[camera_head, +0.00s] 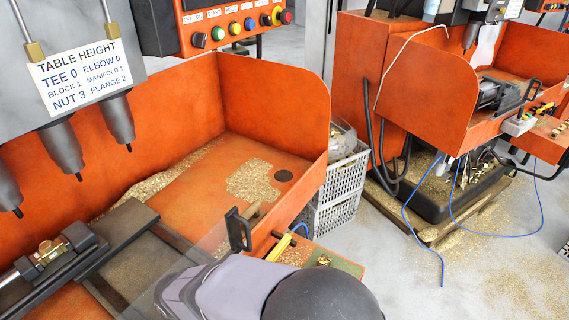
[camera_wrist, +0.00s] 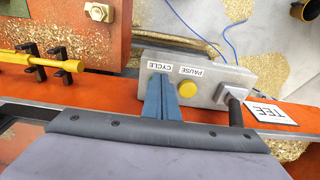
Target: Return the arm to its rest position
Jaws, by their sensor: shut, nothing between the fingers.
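My gripper (camera_wrist: 161,88) shows in the wrist view as blue-grey fingers pressed together, with nothing between them. Its tips are over the grey control box (camera_wrist: 216,88), by the CYCLE label. They cover the area beside that label, and I cannot tell whether they touch the box. A yellow button (camera_wrist: 187,87) by the PAUSE label is just right of the fingers. In the head view my arm fills the bottom middle, and the gripper cannot be made out there.
A brass fitting (camera_head: 46,252) sits in the vise below several drill spindles at left. A yellow-handled tool (camera_wrist: 45,63) rests in black clips. A brass piece (camera_wrist: 100,11) lies on a tray. An orange guard wall (camera_head: 275,95) and grey crates (camera_head: 340,185) stand nearby.

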